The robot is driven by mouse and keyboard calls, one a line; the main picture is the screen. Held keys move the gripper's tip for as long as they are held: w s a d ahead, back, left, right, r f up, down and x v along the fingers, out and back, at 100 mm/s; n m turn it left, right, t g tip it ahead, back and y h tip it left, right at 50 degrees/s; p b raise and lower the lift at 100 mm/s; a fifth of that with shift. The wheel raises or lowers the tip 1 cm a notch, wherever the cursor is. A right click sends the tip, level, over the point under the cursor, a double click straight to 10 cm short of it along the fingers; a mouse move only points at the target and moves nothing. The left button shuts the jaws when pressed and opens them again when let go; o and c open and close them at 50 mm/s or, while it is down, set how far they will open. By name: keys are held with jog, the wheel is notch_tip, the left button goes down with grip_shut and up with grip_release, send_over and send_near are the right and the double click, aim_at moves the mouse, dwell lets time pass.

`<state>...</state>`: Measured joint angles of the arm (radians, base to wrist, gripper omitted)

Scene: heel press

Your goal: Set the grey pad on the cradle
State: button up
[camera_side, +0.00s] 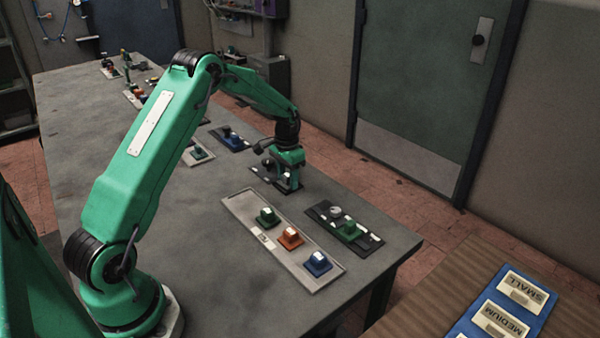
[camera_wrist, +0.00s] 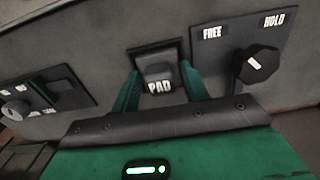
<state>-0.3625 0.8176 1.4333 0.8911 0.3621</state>
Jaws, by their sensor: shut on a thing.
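In the wrist view, the grey pad (camera_wrist: 158,70) sits between the two green fingers of my gripper (camera_wrist: 160,78). In the side view, my gripper (camera_side: 287,178) is low over the bench's far side, shut on the pad, which is mostly hidden there. No part is marked as the cradle, so I cannot tell which one it is.
A FREE/HOLD panel with a black knob (camera_wrist: 257,65) stands close to the right in the wrist view. In the side view, a pale plate (camera_side: 240,215) carries green, orange and blue blocks. A black panel (camera_side: 370,245) lies beside it.

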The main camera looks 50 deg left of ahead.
jog(key=o, duration=1.1)
jog(key=shift+c, duration=0.2)
jog(key=shift+r, duration=3.9)
